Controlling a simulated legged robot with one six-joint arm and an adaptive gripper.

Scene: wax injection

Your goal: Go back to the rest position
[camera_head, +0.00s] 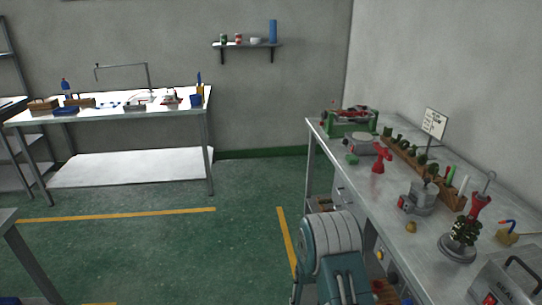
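A rounded grey-and-teal part of my own arm (333,245) shows at the bottom of the head view, in front of the right-hand workbench (385,205). My gripper's fingers cannot be made out in this view, so I cannot see whether it holds anything. The arm part stands beside the bench's front edge and hides some of the drawers below it.
The bench holds a green machine (350,121), a red tool (380,158), a wooden rack (415,163), a grey pot (423,197) and a wax tree (465,232). Another table (130,117) stands at the back left. Green floor (235,205) between is clear.

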